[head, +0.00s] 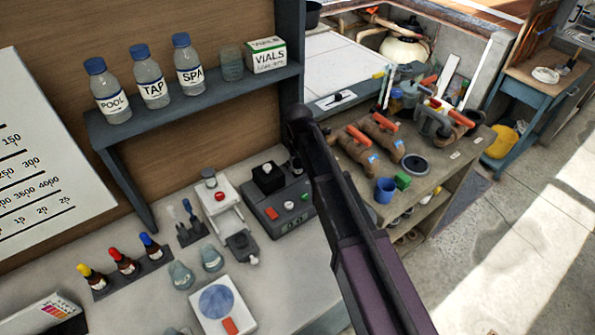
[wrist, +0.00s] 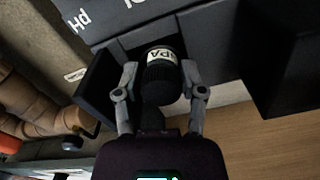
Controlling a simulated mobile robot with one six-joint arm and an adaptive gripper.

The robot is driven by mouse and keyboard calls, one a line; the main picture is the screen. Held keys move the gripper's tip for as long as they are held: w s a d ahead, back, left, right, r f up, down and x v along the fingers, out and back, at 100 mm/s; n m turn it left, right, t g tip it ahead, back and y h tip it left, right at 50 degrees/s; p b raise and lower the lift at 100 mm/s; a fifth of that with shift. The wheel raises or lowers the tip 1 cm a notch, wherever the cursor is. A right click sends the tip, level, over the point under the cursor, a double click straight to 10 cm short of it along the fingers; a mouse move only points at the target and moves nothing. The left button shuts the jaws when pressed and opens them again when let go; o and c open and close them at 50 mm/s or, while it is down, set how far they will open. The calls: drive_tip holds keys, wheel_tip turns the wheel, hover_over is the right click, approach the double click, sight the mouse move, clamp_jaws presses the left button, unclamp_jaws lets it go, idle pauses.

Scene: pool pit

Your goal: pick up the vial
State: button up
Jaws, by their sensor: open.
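In the wrist view, a dark vial (wrist: 161,82) with a ridged black body and a pale label, seemingly lettered "SPA", sits between the two fingers of my gripper (wrist: 159,72). The fingers are open, one on each side of it. I cannot tell whether either finger touches it. The vial is close against dark panels. In the head view my arm covers the gripper, and I cannot make out the vial there.
In the head view, a shelf (head: 190,105) with labelled bottles and a VIALS box (head: 266,55) stands above the bench. A grey instrument (head: 278,205) with a black block is left of my arm. A white scale (head: 215,302) is at the front.

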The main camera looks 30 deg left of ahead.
clamp_jaws()
drive_tip(key=shift+r, duration=0.2)
wheel_tip(320, 180, up, 18)
drive_tip(key=p, duration=1.8)
drive_tip(key=shift+f, duration=0.2)
drive_tip(key=shift+s, duration=0.1)
idle(0.6)
